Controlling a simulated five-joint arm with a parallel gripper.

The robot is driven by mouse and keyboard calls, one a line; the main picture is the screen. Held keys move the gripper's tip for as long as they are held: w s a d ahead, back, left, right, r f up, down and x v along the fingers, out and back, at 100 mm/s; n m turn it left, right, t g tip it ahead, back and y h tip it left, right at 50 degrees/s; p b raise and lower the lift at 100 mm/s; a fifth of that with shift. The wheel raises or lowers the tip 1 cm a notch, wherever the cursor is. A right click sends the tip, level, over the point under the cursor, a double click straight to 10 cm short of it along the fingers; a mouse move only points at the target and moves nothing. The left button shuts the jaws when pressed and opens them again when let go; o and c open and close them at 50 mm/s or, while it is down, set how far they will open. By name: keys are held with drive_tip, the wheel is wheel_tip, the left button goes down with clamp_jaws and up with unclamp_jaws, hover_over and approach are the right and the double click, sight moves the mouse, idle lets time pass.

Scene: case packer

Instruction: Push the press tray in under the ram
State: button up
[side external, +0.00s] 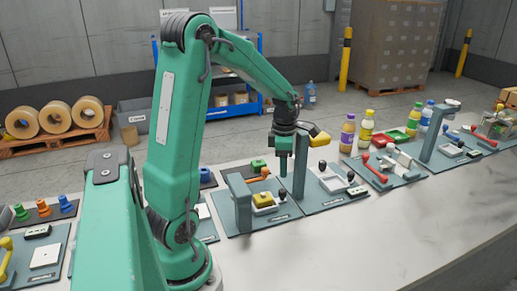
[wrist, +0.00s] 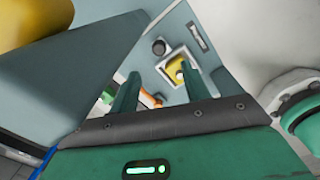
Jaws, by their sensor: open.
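The press tray (side external: 258,209) is a small white tray on a blue-grey station plate, with a yellow block (side external: 262,199) on it and a black knob (side external: 282,196) beside it. The tray also shows in the wrist view (wrist: 168,73), between and beyond my fingertips, with the yellow block partly behind the right finger. A grey press frame (side external: 241,205) stands left of the tray, with an orange lever (side external: 258,178) near its top. I cannot make out the ram clearly. My gripper (side external: 284,170) is open and empty, pointing down above and behind the tray, apart from it.
A neighbouring station with a white part (side external: 331,180) and a grey upright (side external: 299,172) stands close to the right of my gripper. Several bottles and a red-handled station (side external: 375,176) stand farther right. The front of the white table (side external: 350,240) is clear.

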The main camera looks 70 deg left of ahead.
sight(282, 190)
drive_tip(key=shift+f, duration=1.1)
drive_tip(key=shift+w+a+f, duration=0.1)
drive_tip(key=shift+f, duration=1.85)
drive_tip(key=shift+a+f, duration=0.1)
drive_tip(key=shift+f, duration=1.8)
drive_tip(key=shift+c, duration=0.5)
clamp_jaws()
